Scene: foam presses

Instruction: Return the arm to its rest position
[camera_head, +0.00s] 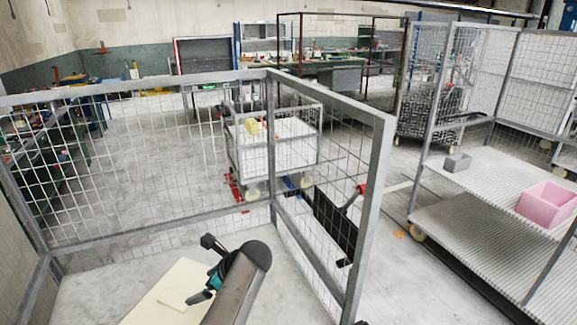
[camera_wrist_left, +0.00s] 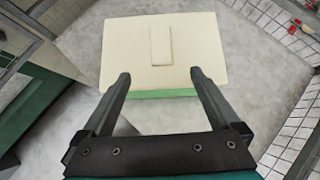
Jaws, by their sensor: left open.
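My left gripper (camera_wrist_left: 157,85) is open and empty, its two dark fingers well apart in the left wrist view. Ahead of the fingertips lies a flat cream foam sheet (camera_wrist_left: 195,65) with a smaller cream block (camera_wrist_left: 160,45) on its middle. A strip of green shows along the sheet's near edge. In the head view, my left arm and gripper (camera_head: 205,270) are at the bottom centre, beside the cream sheet (camera_head: 150,300) and partly covering it. The fingertips look apart from the block. My right gripper is in neither view.
A grey mesh cage (camera_head: 150,85) stands around the sheet at the back and right. A rack (camera_head: 440,215) with a pink bin (camera_head: 547,203) and a small grey bin (camera_head: 457,162) is at the right. A white cart (camera_head: 290,150) stands behind the mesh. Grey floor is open beyond.

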